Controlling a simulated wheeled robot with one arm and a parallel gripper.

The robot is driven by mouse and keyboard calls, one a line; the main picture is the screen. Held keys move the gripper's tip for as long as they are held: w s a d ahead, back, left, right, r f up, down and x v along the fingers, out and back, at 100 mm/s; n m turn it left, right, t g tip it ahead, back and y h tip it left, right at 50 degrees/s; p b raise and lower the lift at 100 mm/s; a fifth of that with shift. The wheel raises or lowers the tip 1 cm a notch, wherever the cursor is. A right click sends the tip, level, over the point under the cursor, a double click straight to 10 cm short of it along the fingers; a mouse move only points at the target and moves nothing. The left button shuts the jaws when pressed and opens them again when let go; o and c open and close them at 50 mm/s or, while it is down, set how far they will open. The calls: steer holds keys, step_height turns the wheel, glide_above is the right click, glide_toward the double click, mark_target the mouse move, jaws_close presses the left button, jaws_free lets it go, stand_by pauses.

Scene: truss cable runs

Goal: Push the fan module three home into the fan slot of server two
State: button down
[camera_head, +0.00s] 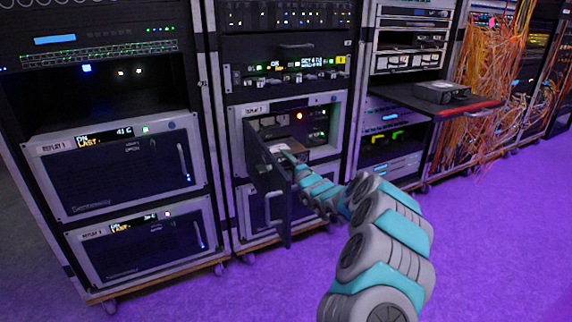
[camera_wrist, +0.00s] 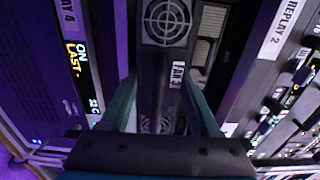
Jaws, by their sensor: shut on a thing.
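Fan module three (camera_wrist: 165,65), a dark block with a round grille and a "FAN 3" label, sits between the teal fingers of my gripper (camera_wrist: 160,88) in the wrist view. My gripper is shut on it. In the head view my gripper (camera_head: 289,158) reaches into the open front of server two (camera_head: 334,112), whose label reads "REPLAY 2" in the wrist view (camera_wrist: 285,30). The module cannot be made out clearly in the head view. The fan slot is hidden, so I cannot tell how deep the module sits.
The server's dark door (camera_head: 268,185) hangs open, just left of my arm. Closed servers (camera_head: 125,165) fill the left rack. A pulled-out shelf (camera_head: 430,101) holds a grey box (camera_head: 441,92) at the right. Orange cables (camera_head: 487,75) hang beyond it. The purple floor in front is clear.

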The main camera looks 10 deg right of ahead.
steer(key=shift+x, duration=1.25)
steer(key=shift+b, duration=0.75)
steer(key=shift+w+a, duration=0.2)
steer(key=shift+w, duration=0.3)
steer(key=shift+x, duration=1)
steer(key=shift+b, duration=0.6)
stand_by(0.7)
